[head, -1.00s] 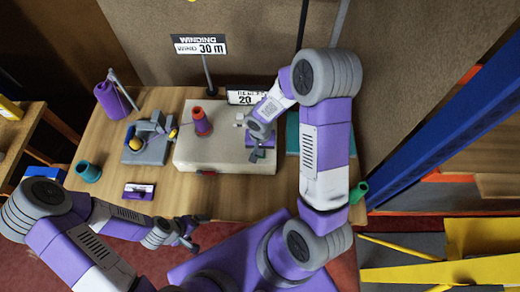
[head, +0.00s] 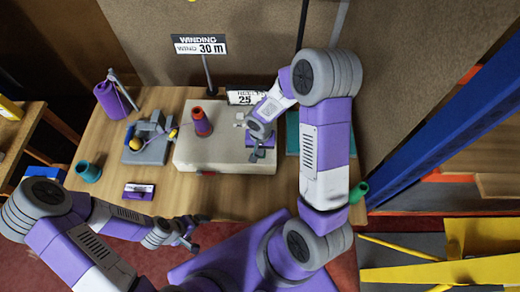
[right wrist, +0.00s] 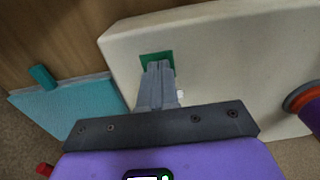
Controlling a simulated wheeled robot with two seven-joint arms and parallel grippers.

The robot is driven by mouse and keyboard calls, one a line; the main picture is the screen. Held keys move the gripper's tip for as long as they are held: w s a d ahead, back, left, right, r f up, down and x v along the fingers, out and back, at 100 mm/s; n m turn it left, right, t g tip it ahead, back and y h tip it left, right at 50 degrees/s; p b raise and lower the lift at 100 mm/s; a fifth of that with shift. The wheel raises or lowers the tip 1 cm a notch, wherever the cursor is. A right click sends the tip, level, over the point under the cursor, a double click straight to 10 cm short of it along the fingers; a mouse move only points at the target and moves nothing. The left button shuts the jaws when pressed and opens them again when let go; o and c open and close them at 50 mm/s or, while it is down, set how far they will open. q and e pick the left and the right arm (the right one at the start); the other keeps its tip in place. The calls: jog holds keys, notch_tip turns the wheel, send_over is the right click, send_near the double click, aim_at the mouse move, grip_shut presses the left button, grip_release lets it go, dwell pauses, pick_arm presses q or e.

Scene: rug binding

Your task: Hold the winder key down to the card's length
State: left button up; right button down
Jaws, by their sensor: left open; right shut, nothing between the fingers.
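The cream winder box (head: 222,160) stands on the table with a red and purple spool (head: 203,122) on top. My right gripper (head: 256,155) is shut and empty, its tips pointing down at the box's right part. In the right wrist view its fingertips (right wrist: 158,72) are over the green key (right wrist: 145,57), covering much of it and seeming to touch it. The card (head: 200,45) on a post reads "WINDING" and 30 m. The counter (head: 244,98) behind the box shows 25. My left gripper (head: 190,238) is open and empty near the table's front edge.
A grey device (head: 147,150) with a yellow part stands left of the box. A teal mat (right wrist: 70,105) lies beside the box.

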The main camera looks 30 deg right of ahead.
jog(key=shift+s+f, duration=0.4)
jog(key=r+p, duration=0.2)
jog(key=r, duration=0.1)
jog(key=r+p, duration=0.1)
jog(key=shift+w+r, duration=0.3)
jog(key=shift+w, duration=0.05)
pick_arm(q)
notch_tip(320, 180, up, 4)
jog(key=shift+w+d+f+p, duration=0.1)
jog(key=shift+w+p, duration=0.05)
jog(key=shift+p, duration=0.35)
pick_arm(e)
notch_tip(320, 180, up, 10)
jog(key=shift+r, duration=0.15)
